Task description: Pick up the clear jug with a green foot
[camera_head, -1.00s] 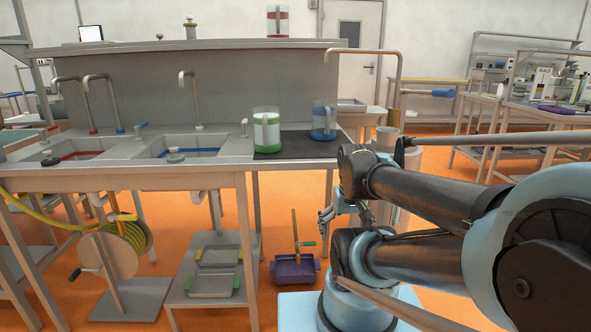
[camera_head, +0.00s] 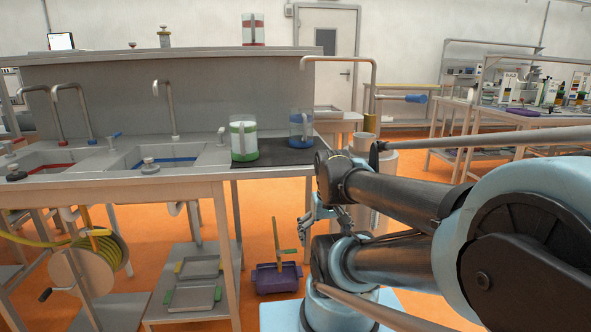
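The clear jug with a green foot (camera_head: 243,138) stands upright on a dark mat (camera_head: 272,154) at the right end of the sink counter. A similar jug with a blue foot (camera_head: 301,127) stands just to its right on the same mat. My gripper (camera_head: 308,226) hangs low in front of the counter's right end, below the counter top and to the lower right of the green-footed jug, well apart from it. It is small and partly merged with my arm, so its fingers do not show clearly.
A jug with red (camera_head: 253,30) stands on the high ledge behind the counter. Tall taps (camera_head: 168,108) rise by the two sinks on the left. A pipe (camera_head: 372,75) stands right of the mat.

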